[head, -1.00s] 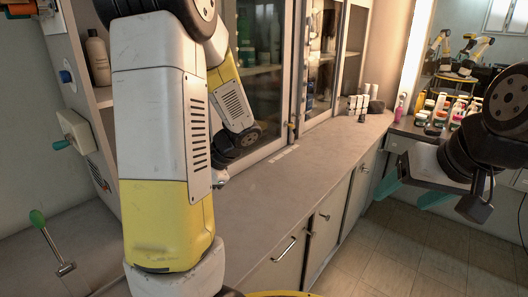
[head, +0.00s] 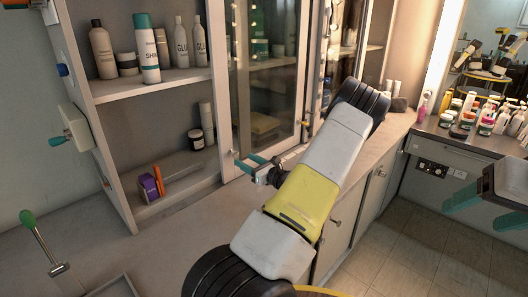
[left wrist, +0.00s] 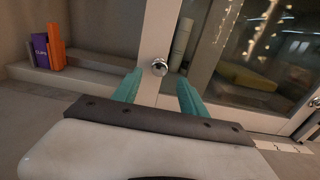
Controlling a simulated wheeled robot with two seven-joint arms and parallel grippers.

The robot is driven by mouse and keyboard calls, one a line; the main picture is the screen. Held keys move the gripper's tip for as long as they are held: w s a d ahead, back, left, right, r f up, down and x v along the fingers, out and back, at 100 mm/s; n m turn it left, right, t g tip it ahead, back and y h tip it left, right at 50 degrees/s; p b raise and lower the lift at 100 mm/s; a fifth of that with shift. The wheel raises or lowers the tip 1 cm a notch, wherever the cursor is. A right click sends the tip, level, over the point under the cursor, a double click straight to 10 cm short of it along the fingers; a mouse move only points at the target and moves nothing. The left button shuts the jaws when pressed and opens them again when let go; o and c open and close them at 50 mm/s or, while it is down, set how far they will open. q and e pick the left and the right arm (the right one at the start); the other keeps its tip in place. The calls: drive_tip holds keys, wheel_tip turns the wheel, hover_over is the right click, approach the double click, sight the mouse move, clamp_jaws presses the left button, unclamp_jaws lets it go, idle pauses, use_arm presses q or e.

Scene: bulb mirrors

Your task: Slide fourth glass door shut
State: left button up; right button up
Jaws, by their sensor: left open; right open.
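The nearest glass door (head: 240,95) has a pale frame and stands beside an open shelf bay at its left. A round metal knob (left wrist: 160,66) sits on the door's left upright in the left wrist view. My left gripper (head: 246,161) is open in front of the lower part of this upright. In the left wrist view its teal fingers (left wrist: 159,88) are spread either side of the knob's line, with the knob just beyond their tips; I cannot tell whether they touch. My right gripper (head: 462,213) is open and empty at the right, over the floor. Another glass door (head: 333,50) is further right.
The open shelves (head: 175,75) hold several bottles and jars, plus a purple box (head: 148,188) and an orange one. A green-knobbed lever (head: 40,235) stands at left. The counter (head: 190,235) is clear in front of the shelves. Bottles (head: 480,110) crowd the right counter.

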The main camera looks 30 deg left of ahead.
sight(237, 156)
use_arm(q)
drive_tip(key=x, duration=0.6)
drive_tip(key=shift+a, duration=0.2)
drive_tip(key=shift+c, duration=0.2)
clamp_jaws()
idle(1.0)
